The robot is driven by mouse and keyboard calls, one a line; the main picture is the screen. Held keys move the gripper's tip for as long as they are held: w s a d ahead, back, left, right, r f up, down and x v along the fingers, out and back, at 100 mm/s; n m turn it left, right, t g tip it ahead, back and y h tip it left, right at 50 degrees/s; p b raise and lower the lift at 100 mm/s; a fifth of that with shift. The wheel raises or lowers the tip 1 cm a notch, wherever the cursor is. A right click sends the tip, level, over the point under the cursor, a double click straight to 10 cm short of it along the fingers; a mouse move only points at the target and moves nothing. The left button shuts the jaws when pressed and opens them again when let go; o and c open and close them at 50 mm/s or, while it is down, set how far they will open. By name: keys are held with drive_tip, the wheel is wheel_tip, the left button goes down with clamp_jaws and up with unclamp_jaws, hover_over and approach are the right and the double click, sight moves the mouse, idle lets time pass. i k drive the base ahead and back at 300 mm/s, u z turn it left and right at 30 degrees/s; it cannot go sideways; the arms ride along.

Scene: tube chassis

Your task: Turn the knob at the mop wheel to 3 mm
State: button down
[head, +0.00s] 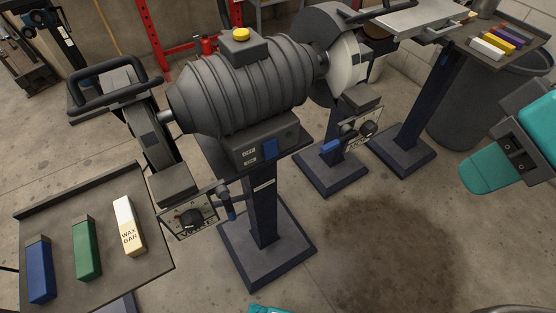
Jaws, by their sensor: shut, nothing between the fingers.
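The buffing machine (245,90) has a ribbed grey motor with a wheel at each end. The pale wheel (347,66) at its right end looks like the mop wheel. Below it is a small plate with a dark knob (368,128), seen at a slant; its scale and setting are too small to read. A second dark knob (190,220) sits on a pale dial plate under the dark left wheel (148,130). My gripper (475,180), teal with a dark body, appears at the right edge. It is shut and empty, well apart from both knobs.
A tray (150,275) at lower left holds blue, green and cream bars. Another tray (520,50) at upper right holds several coloured bars. A grey bin (470,110) stands below it. Pedestal bases (267,250) stand on the floor. Open floor (390,240) lies at lower right.

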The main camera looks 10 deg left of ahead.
sight(368, 129)
drive_tip(key=u, duration=0.45)
drive_tip(key=k, duration=0.95)
drive_tip(key=z, duration=0.05)
drive_tip(key=i, duration=0.5)
drive_tip(key=z, duration=0.05)
